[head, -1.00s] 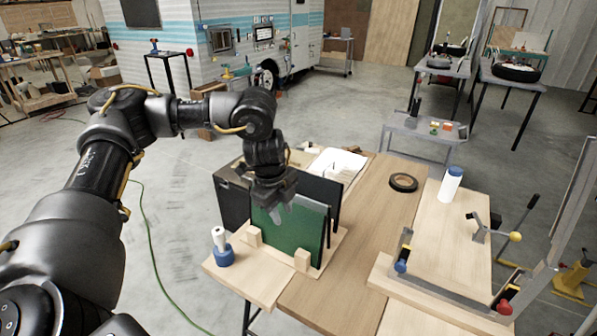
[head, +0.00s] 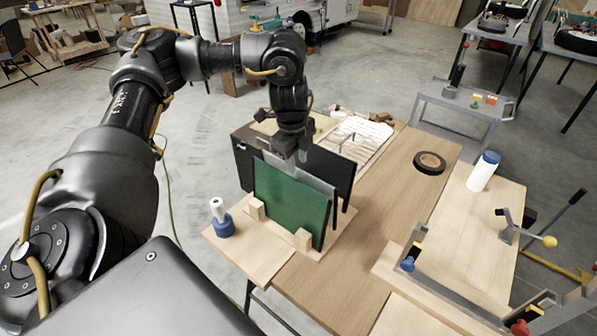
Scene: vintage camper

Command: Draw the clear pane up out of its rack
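The rack (head: 335,232) is a light wooden base with small blocks, standing on the near left of the table. A green panel (head: 288,202) stands upright in it at the front, and a black panel (head: 334,172) stands behind. Between them the clear pane (head: 318,184) shows as a pale grey strip above the green panel's top edge; its lower part is hidden. My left gripper (head: 291,165) points down from above and appears closed on the pane's top edge, though its fingertips are small and partly hard to make out. My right gripper is out of view.
The middle of the table is clear.

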